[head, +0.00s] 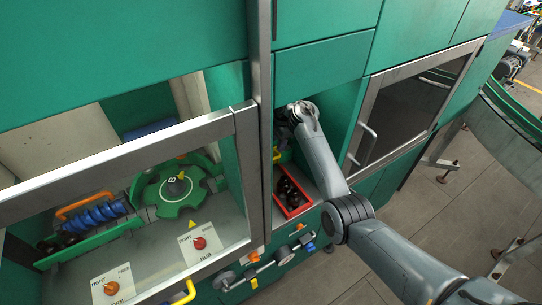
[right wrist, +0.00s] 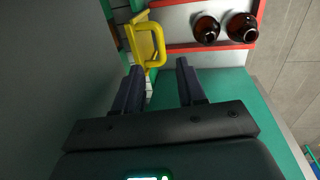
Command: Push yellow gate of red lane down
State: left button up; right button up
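The yellow gate (right wrist: 146,42), a bracket with a loop handle, stands at the left end of the red lane (right wrist: 185,48) in the right wrist view. Two dark amber bottles (right wrist: 207,30) stand in the lane. In the head view the red lane (head: 296,212) lies in the green recess; a small yellow bit of the gate (head: 277,155) shows above it. My right gripper (right wrist: 159,67) is open and empty. Its fingertips are just short of the gate's handle, with the handle's end between them in the picture. In the head view its fingers are hidden. My left gripper is out of view.
A metal post (head: 260,120) borders the recess on the left, and a metal-framed door with a handle (head: 367,140) on the right. A green star wheel (head: 170,195) sits behind the left window. Knobs and a yellow handle (head: 185,292) project below.

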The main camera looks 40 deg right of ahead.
aim_at(275, 159)
jog(key=f, duration=0.3)
jog(key=w+f, duration=0.1)
jog(key=f, duration=0.4)
jog(key=shift+w+f, duration=0.2)
jog(key=shift+f, duration=0.1)
grip_shut()
